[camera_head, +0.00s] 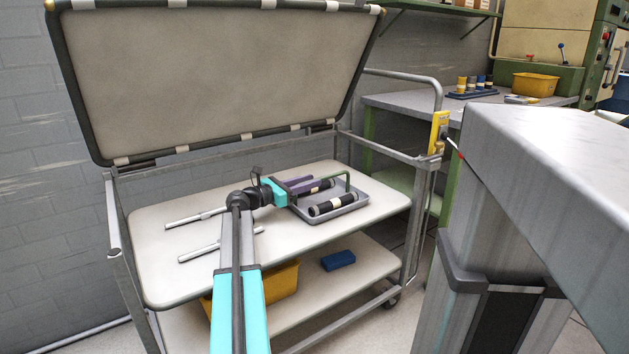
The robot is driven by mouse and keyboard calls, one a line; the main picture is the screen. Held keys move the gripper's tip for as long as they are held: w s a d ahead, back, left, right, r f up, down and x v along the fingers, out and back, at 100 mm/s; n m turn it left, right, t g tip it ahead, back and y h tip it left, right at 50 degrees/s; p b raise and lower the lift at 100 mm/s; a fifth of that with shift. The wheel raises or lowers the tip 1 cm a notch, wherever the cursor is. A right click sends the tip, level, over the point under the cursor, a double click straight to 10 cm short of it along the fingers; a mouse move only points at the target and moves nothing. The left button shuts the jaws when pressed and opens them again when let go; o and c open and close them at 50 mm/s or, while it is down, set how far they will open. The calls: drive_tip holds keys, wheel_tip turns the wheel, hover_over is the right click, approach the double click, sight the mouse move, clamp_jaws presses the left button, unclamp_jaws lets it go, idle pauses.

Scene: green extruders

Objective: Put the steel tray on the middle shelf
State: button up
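The grey steel tray (352,207) is at the right part of the cream middle shelf (165,265) of a trolley. It looks level and low over the shelf; I cannot tell whether it touches it. Black cylinders with pale bands (332,205) lie in it, and a green bent handle (345,174) stands at its far right. My gripper (302,187) is at the tray's left side, beyond the teal wrist. A purple-grey part shows there, and the fingers are too small and overlapped to tell whether they hold the tray's rim.
The raised top panel (210,75) tilts above the shelf. Two metal rods (205,245) lie at the shelf's left. A yellow bin (283,280) and blue box (338,260) are on the lower shelf. A grey bench (560,170) stands close at right.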

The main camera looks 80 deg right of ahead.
drive_tip(key=p+v, duration=0.2)
drive_tip(key=v, duration=0.6)
drive_tip(key=shift+w+a, duration=0.2)
drive_tip(key=shift+a, duration=0.05)
idle(0.4)
